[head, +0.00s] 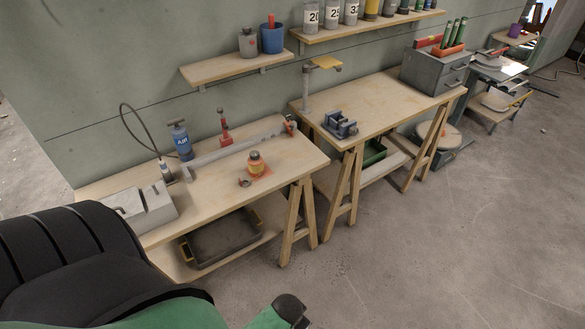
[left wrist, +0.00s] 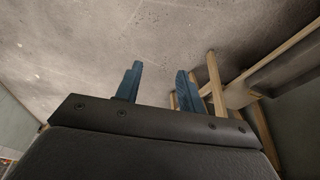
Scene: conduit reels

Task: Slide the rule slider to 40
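A long grey bar (head: 235,147) lies along the back of the near wooden bench. It may be the rule. A small red and dark piece (head: 290,125) is at its right end. I cannot tell whether this is the slider, and no scale marks or numbers are readable on the bar. My left gripper (left wrist: 160,72) shows in the left wrist view with its two blue fingers apart and nothing between them. It points toward bare concrete floor, with wooden trestle legs to its right. My right gripper is not in view.
The floor (head: 420,260) in front is clear.

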